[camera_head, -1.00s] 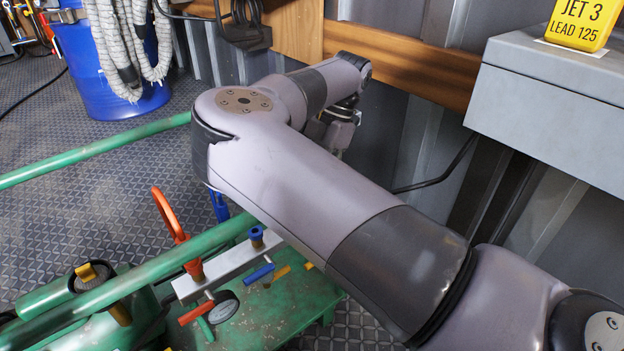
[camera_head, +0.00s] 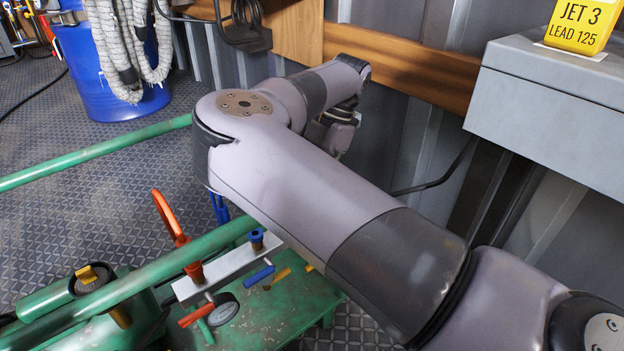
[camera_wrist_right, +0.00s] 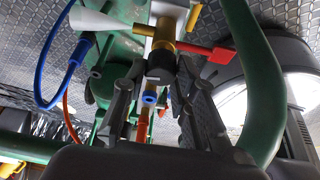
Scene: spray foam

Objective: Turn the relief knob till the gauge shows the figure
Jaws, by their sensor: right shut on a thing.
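In the wrist view my right gripper (camera_wrist_right: 160,80) has its two grey fingers on either side of a dark knob (camera_wrist_right: 160,66) on a brass fitting (camera_wrist_right: 163,35). It is shut on that knob; the fingertips partly hide it. In the head view my right arm crosses the middle and hides this gripper. A small round gauge (camera_head: 223,308) with a dark rim sits by the grey manifold (camera_head: 225,274); its reading cannot be made out. A yellow card (camera_head: 579,24) at top right reads JET 3 LEAD 125. My left gripper is not in view.
Green tubes (camera_head: 95,152) frame the green machine. A grey box (camera_head: 548,90) stands right; a blue drum (camera_head: 125,100) stands back left.

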